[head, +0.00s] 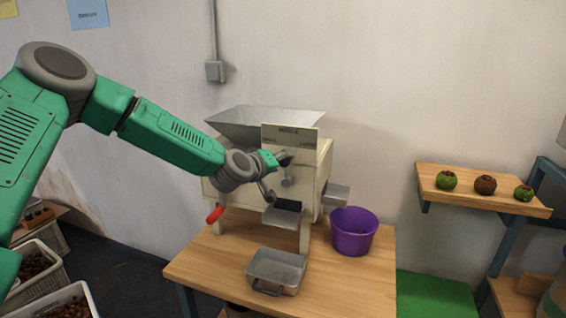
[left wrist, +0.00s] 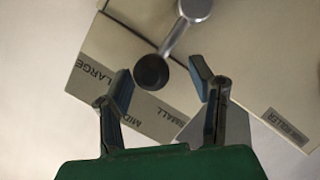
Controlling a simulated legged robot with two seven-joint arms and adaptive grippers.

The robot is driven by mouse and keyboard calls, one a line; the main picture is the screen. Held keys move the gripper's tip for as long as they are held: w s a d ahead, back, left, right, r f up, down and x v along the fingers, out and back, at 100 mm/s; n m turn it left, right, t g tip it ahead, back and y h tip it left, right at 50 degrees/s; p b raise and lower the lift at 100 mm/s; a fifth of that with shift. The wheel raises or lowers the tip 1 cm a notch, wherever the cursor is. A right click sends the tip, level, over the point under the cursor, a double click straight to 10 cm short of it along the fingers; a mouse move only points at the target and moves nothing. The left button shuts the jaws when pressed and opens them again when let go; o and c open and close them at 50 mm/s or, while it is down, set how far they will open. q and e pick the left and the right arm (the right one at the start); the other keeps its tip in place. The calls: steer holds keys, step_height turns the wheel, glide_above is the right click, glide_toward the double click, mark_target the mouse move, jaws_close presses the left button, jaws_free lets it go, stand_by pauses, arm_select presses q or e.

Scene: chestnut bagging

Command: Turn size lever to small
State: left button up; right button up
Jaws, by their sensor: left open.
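The size lever (left wrist: 177,38) is a grey metal arm with a dark round knob (left wrist: 152,71), on the pale front panel of the machine. In the left wrist view, the panel carries the labels LARGE, MID and SMALL, and the knob lies near the MID lettering. My left gripper (left wrist: 160,69) is open, its two fingers on either side of the knob; I cannot tell whether either touches it. In the head view, my left gripper (head: 278,160) is at the front of the machine (head: 318,172) and partly covers the lever. My right gripper is not in view.
The machine stands on a wooden table (head: 210,268) with a metal hopper (head: 240,123) on top and a red-handled crank (head: 214,215). A metal tray (head: 276,268) and a purple bucket (head: 353,232) stand close by. A shelf (head: 470,199) is at the right.

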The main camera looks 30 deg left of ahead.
arm_select(q)
steer(key=shift+w+d+f, duration=0.1)
steer(key=shift+w+d, duration=0.1)
steer(key=shift+w, duration=0.45)
steer(key=shift+w+d, duration=0.1)
steer(key=shift+d, duration=0.2)
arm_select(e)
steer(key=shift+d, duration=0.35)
arm_select(q)
steer(key=shift+a, duration=0.1)
steer(key=c, duration=1)
steer(key=shift+a, duration=0.1)
jaws_close()
steer(key=shift+a, duration=0.1)
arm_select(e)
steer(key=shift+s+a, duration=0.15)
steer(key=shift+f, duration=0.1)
